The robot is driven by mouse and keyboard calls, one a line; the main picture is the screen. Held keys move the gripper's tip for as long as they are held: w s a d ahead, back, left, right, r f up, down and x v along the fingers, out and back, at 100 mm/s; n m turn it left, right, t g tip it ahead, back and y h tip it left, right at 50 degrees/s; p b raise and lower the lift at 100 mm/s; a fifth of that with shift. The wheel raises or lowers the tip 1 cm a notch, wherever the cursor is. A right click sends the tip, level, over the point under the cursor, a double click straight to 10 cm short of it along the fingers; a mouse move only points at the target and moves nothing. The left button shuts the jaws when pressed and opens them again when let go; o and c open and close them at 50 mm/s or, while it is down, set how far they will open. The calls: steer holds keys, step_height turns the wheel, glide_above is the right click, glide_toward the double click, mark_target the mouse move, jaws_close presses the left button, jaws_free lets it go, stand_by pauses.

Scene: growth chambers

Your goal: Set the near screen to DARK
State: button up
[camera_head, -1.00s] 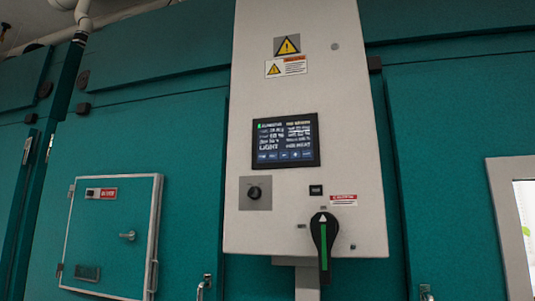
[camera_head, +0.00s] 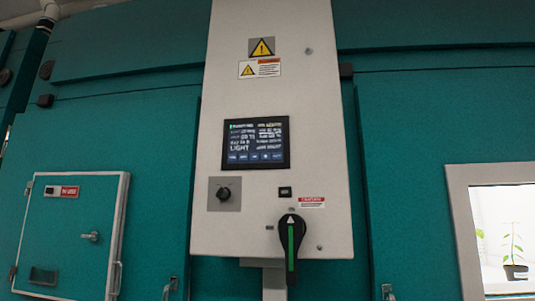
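The screen (camera_head: 256,143) is a dark panel in the upper middle of a pale grey control box. It shows small white text, with the word LIGHT readable at its lower left. A row of small blue buttons (camera_head: 256,156) runs along its bottom edge. Its other text is too small to read surely. My gripper is not in view.
Below the screen, the pale control box (camera_head: 318,200) carries a small black knob (camera_head: 223,194) and a large black rotary handle (camera_head: 291,242). A small closed hatch (camera_head: 72,232) is at left. A window (camera_head: 503,240) with a potted plant is at right. Teal walls surround the box.

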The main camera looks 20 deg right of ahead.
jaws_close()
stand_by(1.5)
